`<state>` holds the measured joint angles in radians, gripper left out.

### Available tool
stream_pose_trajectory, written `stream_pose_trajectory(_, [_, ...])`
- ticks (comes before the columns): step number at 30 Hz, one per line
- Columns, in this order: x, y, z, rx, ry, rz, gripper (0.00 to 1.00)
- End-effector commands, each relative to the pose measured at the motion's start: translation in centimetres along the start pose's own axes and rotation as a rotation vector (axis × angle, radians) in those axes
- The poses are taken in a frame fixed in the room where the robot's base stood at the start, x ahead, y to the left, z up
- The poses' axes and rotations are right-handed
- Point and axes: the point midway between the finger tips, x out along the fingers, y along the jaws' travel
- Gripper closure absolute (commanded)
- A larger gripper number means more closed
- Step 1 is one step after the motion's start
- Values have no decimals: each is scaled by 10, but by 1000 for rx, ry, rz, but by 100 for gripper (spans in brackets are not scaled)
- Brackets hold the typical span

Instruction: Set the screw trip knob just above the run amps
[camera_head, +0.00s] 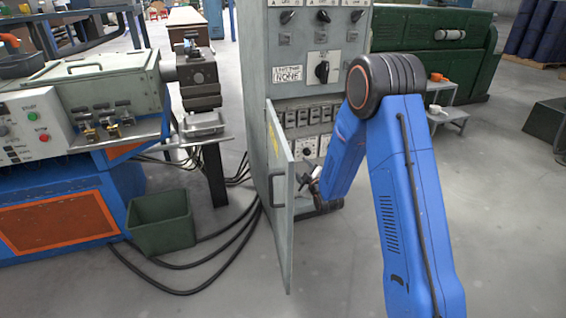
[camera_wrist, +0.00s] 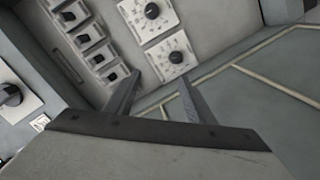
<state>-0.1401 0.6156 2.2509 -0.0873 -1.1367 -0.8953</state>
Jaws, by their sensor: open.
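Two black round knobs on white dial plates sit on the cabinet panel. In the wrist view the nearer knob (camera_wrist: 176,57) is just beyond my fingertips and the other knob (camera_wrist: 151,11) is at the top edge. In the head view a dial (camera_head: 307,148) shows low in the cabinet; the one beside it (camera_head: 326,144) is partly behind my arm. The labels are too small to read, so I cannot tell which is the screw trip knob. My gripper (camera_wrist: 160,76) is open and empty, its fingers apart and short of the nearer knob. It also shows in the head view (camera_head: 303,181).
The cabinet door (camera_head: 281,210) stands open left of my gripper. Rows of small switches (camera_wrist: 90,38) lie beside the dials, and a larger knob (camera_wrist: 10,95) is at the left. A green bin (camera_head: 162,222) and black cables (camera_head: 215,255) are on the floor.

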Motion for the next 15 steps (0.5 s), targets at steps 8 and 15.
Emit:
stream_pose_trajectory(8, [18,-52,20,-93,87,72,51])
stream_pose_trajectory(15, [22,-70,26,-129,122,108,51])
